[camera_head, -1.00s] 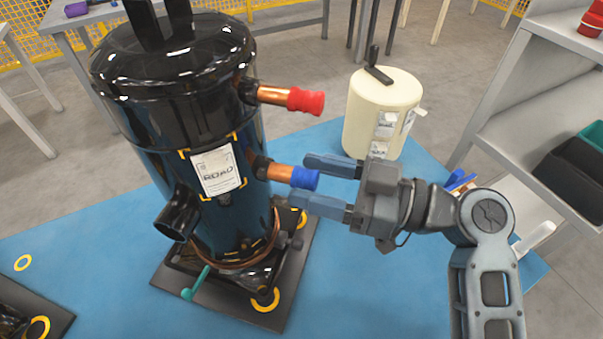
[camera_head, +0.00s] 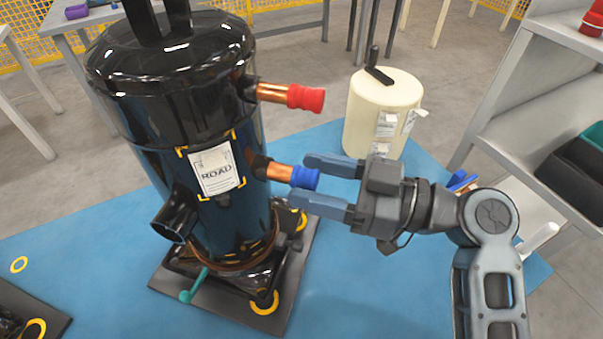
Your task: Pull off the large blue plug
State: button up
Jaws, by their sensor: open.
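The large blue plug (camera_head: 304,177) caps the lower copper pipe (camera_head: 279,171) on the right side of the black compressor (camera_head: 190,120). My gripper (camera_head: 300,179) comes in from the right with its two blue-grey fingers open. One finger lies behind and above the plug, the other in front and below it, so the plug sits between the fingertips. I see a gap on the near side; contact on the far side cannot be told.
A red plug (camera_head: 306,98) caps the upper copper pipe. A cream cylinder (camera_head: 383,112) stands behind my gripper. A grey shelf (camera_head: 500,110) with dark bins is at the right. The blue mat (camera_head: 370,270) is clear in front.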

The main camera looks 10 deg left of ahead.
jog(key=shift+c, duration=0.4)
grip_shut()
dwell(0.5)
jog(key=shift+d+b, duration=0.1)
jog(key=shift+b, duration=0.25)
jog(key=shift+s+d+b, duration=0.2)
jog(key=shift+d+b, duration=0.15)
jog(key=shift+d, duration=0.6)
jog(key=shift+s+d+b, duration=0.15)
jog(key=shift+d+b, duration=0.2)
jog(key=shift+d, duration=0.6)
jog(key=shift+s+d+b, duration=0.2)
jog(key=shift+d+b, duration=0.15)
jog(key=shift+d, duration=0.6)
